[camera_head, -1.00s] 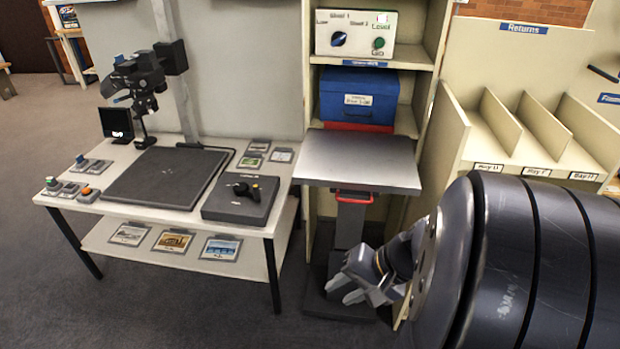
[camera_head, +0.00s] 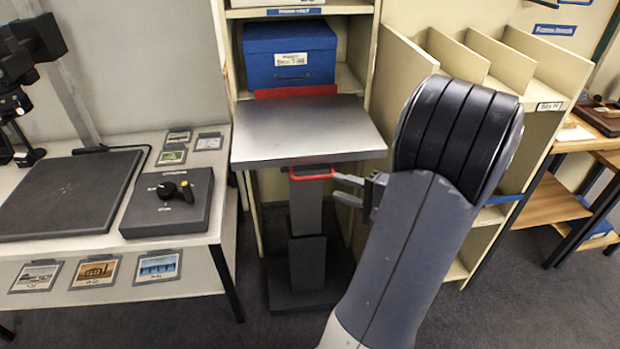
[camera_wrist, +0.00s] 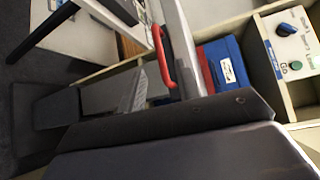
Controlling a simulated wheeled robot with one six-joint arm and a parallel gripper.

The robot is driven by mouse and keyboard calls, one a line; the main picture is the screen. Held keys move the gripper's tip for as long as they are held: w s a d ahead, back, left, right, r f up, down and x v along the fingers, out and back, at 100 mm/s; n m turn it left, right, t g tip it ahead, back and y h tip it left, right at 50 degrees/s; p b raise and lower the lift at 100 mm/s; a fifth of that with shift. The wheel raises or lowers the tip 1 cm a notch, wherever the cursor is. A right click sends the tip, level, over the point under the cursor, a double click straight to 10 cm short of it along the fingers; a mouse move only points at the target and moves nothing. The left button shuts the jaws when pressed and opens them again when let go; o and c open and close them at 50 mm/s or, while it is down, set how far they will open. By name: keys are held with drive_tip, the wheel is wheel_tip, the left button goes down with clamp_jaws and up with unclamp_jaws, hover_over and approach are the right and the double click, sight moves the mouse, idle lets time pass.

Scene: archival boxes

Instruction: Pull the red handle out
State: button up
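The red handle (camera_head: 311,178) is a bar under the front edge of a grey lift platform (camera_head: 305,132). It also shows in the wrist view (camera_wrist: 160,56), beside the platform's edge. My gripper (camera_head: 338,186) is just right of the handle, its two grey fingers apart and pointing left. The upper finger is close to the handle's right end; I cannot tell whether it touches. Nothing shows between the fingers.
A blue box (camera_head: 290,55) sits on the shelf behind the platform, with a red strip before it. A table (camera_head: 110,255) with a control box (camera_head: 167,202) is at left. A divided cream rack (camera_head: 395,85) stands at right, behind my arm.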

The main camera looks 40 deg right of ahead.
sight(316, 179)
drive_tip(key=x, duration=0.8)
drive_tip(key=shift+w+a+f, duration=0.1)
drive_tip(key=shift+w, duration=0.25)
drive_tip(key=shift+c, duration=0.5)
clamp_jaws()
